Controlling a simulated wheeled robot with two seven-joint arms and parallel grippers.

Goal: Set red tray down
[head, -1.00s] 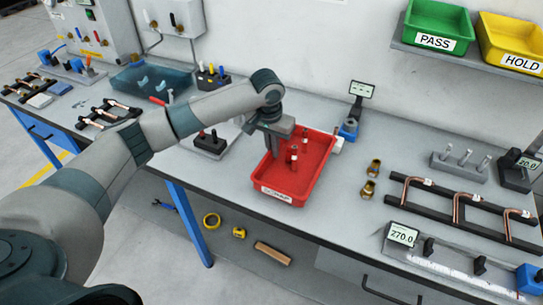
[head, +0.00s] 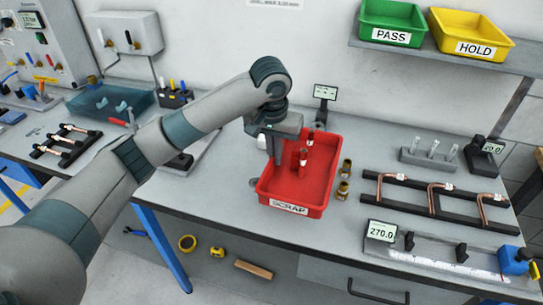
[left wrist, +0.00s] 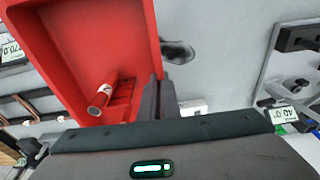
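The red tray (head: 318,190), labelled SCRAP, is at the middle of the bench in the head view. In the left wrist view the fingers (left wrist: 158,98) meet the tray's side wall (left wrist: 152,40), and a red piece with a white band (left wrist: 102,97) shows inside. I cannot tell whether the tray's underside touches the bench. My right gripper is not in view.
Two brass fittings (head: 345,180) stand close to the tray's right side. Further right are a black rack with copper tubes (head: 435,195) and a gauge reading 270.0 (head: 381,231). A small display (head: 325,92) stands behind the tray. Green and yellow bins (head: 392,20) sit on the shelf.

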